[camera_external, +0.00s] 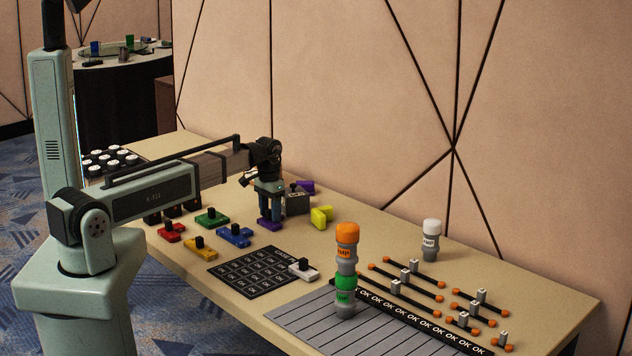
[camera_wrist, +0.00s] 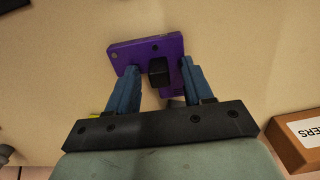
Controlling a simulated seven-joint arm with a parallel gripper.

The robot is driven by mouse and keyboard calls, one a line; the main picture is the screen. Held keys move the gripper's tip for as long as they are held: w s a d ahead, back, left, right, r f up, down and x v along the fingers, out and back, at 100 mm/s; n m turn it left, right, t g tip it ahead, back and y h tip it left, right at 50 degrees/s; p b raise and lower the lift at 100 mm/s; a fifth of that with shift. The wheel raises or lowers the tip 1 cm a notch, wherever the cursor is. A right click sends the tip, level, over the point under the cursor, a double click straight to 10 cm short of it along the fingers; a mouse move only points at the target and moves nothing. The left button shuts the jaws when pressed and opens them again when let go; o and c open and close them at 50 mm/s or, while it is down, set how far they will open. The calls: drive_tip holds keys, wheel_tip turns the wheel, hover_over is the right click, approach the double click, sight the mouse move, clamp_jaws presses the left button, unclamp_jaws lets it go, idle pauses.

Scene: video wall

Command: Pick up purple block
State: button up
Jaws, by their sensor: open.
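The purple block (camera_wrist: 147,52) lies flat on the table, a plate-like piece with a black knob (camera_wrist: 158,71) on top. My gripper (camera_wrist: 158,75) is open right above it, with a blue finger on either side of the knob and a gap to each. In the external view the purple block (camera_external: 270,225) shows under the fingertips of my gripper (camera_external: 270,214). The fingers partly hide it there. I cannot tell whether the fingertips touch the plate.
A grey box (camera_external: 298,203) stands close right of my gripper, with another purple piece (camera_external: 305,187) behind it and a yellow piece (camera_external: 322,216) beside it. Blue (camera_external: 235,236), green (camera_external: 212,218), yellow (camera_external: 200,248) and red (camera_external: 171,232) knobbed blocks lie to the left. A black grid mat (camera_external: 255,271) lies in front.

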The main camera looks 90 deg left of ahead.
clamp_jaws()
drive_tip(key=shift+r, duration=0.15)
idle(0.4)
